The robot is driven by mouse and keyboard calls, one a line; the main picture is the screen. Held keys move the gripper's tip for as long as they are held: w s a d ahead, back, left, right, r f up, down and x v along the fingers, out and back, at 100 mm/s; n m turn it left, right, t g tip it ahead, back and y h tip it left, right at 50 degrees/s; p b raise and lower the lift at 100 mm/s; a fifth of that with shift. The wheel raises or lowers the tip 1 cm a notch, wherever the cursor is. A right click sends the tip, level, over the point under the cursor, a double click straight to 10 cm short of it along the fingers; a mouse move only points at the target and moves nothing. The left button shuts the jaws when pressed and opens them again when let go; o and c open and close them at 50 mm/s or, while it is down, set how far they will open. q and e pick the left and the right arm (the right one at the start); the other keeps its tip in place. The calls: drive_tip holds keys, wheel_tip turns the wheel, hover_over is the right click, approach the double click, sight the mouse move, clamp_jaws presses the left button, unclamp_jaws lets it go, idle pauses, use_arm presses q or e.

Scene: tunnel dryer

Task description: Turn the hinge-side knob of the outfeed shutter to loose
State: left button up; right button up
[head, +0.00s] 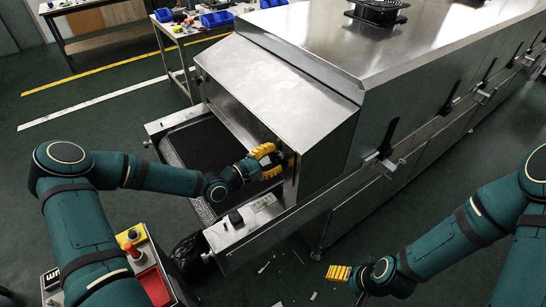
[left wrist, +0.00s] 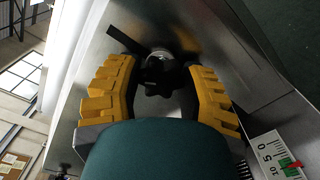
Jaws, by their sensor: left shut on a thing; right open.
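My left gripper (head: 268,160) has its yellow fingers at the side wall of the dryer's outfeed end, under the sloping metal hood (head: 280,82). In the left wrist view, my left gripper (left wrist: 160,88) is shut on a dark lobed knob (left wrist: 158,77), with one finger on each side of it. A dark flat lever (left wrist: 125,40) sticks out beside the knob. In the head view the knob is hidden by the fingers. I cannot tell the shutter apart from the surrounding metal. My right gripper (head: 338,273) is open and empty, low above the floor at the dryer's near side.
A mesh conveyor belt (head: 196,150) runs out below the hood. A scale with a red pointer (left wrist: 290,163) shows beside the gripper. Several clamps with black handles (head: 386,140) line the dryer's side. A cart with a red tray (head: 153,286) stands near my left arm.

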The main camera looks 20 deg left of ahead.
use_arm(q)
drive_tip(key=shift+n, duration=0.6)
drive_tip(key=o, duration=1.2)
drive_tip(key=v, duration=1.2)
